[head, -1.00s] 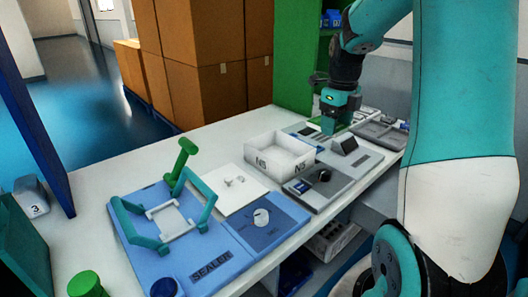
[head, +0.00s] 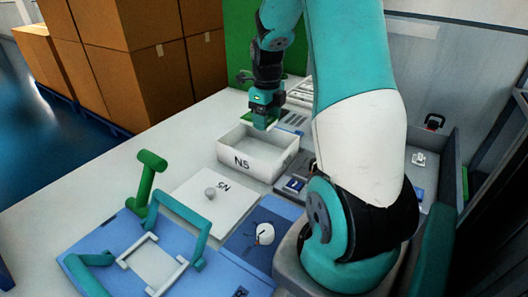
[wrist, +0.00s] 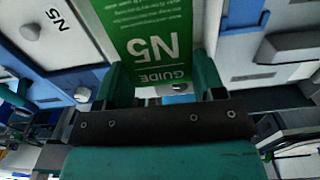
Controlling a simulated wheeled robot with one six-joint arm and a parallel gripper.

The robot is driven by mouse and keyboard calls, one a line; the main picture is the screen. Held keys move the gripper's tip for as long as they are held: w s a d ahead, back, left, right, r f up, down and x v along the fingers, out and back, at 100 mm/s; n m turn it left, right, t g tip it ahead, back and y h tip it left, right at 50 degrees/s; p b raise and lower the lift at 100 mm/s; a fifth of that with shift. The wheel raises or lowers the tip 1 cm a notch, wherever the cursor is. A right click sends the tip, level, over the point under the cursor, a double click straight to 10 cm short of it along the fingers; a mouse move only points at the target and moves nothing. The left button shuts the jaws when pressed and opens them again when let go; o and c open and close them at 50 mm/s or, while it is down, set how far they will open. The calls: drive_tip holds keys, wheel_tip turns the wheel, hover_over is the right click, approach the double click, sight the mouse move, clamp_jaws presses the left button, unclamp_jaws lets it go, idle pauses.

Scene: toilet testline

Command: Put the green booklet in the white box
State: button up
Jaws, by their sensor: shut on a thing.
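The green booklet (wrist: 150,35), marked "N5" and "GUIDE", is between my gripper's fingers in the wrist view. My gripper (wrist: 160,85) is shut on it. In the head view my gripper (head: 264,118) hangs over the back part of the white box, with a bit of green showing beside its fingers. The white box (head: 246,164) is open at the top, marked "N5", and stands on the white table. Much of its inside shows and looks empty. I cannot tell the exact gap between booklet and box.
A white lid (head: 205,207) with a grey knob and "N5" lies in front of the box. A blue sealer base (head: 150,235) with teal arms and a green lever (head: 150,175) stands at the front left. Brown cartons (head: 120,60) stand behind the table. My arm hides part of the right side.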

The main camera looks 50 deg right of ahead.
sight(266, 159)
wheel_tip(266, 159, down, 12)
drive_tip(key=shift+r, duration=0.15)
idle(0.3)
drive_tip(key=o, duration=0.9)
